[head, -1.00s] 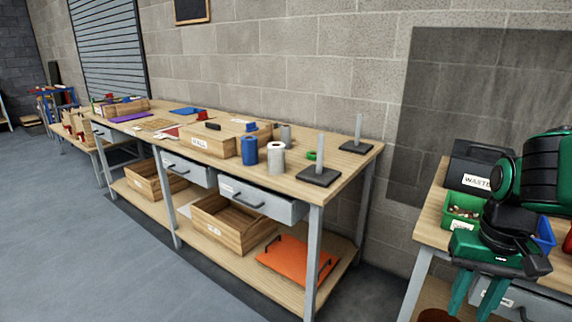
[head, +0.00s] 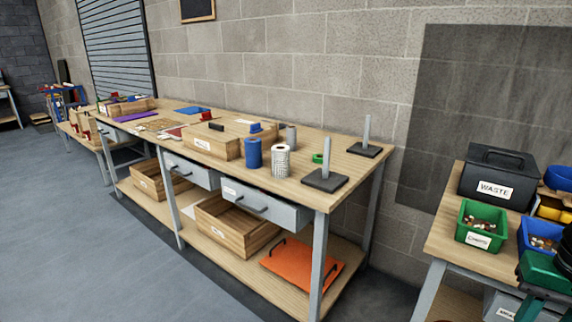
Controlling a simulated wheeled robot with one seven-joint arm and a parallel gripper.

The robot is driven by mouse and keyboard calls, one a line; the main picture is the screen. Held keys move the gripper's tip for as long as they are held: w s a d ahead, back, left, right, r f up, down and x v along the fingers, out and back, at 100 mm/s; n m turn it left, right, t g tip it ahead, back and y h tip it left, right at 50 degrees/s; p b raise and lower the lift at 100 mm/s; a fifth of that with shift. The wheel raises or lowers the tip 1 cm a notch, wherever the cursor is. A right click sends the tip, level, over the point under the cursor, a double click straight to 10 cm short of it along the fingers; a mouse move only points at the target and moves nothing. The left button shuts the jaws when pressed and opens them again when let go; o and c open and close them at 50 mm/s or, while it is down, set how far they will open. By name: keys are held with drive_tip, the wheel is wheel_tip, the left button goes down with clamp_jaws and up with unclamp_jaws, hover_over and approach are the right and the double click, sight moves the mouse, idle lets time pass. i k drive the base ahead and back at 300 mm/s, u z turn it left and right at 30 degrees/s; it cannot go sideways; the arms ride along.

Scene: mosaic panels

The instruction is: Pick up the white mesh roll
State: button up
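The white mesh roll (head: 281,160) stands upright near the front edge of the long wooden workbench (head: 338,172), towards its right end. A blue roll (head: 252,153) stands just left of it, and a grey roll (head: 291,137) stands behind it. My gripper (head: 540,300) shows only in part at the lower right corner, in front of the right-hand bench and far from the mesh roll. Its fingers are mostly cut off by the frame, so its opening cannot be seen.
Two dark bases with upright grey posts (head: 325,180) (head: 366,150) and a green ring (head: 318,158) are right of the roll. A wooden box (head: 213,144) is left. The right-hand bench holds a waste box (head: 495,182) and bins (head: 482,224). The grey floor (head: 130,270) in front is clear.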

sight(280, 153)
drive_tip(key=i, duration=0.95)
drive_tip(key=u, duration=0.05)
